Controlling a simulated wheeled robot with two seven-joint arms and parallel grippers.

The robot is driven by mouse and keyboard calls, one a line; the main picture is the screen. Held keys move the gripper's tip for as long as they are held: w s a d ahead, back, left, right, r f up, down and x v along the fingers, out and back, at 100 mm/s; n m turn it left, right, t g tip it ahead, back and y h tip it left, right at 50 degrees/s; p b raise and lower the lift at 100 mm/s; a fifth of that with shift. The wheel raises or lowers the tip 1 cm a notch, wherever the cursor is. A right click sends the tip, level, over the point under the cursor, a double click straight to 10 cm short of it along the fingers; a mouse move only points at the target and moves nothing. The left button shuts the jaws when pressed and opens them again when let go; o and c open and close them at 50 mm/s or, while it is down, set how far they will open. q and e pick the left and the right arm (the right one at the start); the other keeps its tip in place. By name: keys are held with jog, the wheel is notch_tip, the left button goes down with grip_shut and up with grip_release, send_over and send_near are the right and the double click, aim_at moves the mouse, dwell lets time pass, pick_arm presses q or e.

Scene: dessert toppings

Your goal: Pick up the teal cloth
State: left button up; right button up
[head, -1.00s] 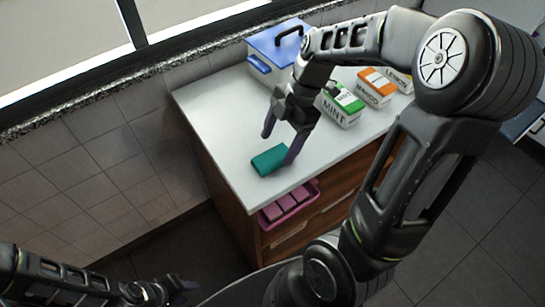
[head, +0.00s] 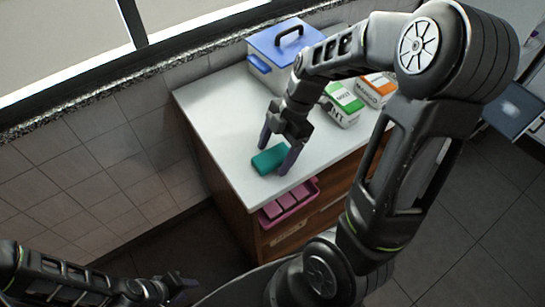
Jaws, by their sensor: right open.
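The teal cloth (head: 268,160) is a small folded block lying on the white countertop (head: 222,124), close to its front left corner. My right gripper (head: 274,160) is open just above the cloth, with one finger at its upper left side and the other at its right side. I cannot tell whether the fingers touch it. My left gripper (head: 188,288) is low at the bottom of the view, away from the counter; its jaws are too small and dark to read.
A blue-lidded box (head: 284,45) stands at the back of the counter. A green and white mint carton (head: 343,104) and an orange and white mango carton (head: 378,88) stand right of my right gripper. A pink tray (head: 290,203) sits below the counter's front edge.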

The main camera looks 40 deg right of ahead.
aim_at(274, 154)
jog(key=shift+f+b, duration=0.2)
jog(key=shift+b, duration=0.2)
jog(key=c, duration=1.4)
jog(key=shift+r, duration=0.1)
jog(key=shift+c, duration=0.2)
jog(key=shift+r+p, duration=0.2)
jog(key=shift+p, duration=0.3)
notch_tip(274, 154, up, 10)
jog(key=b, duration=0.1)
jog(key=shift+f, duration=0.1)
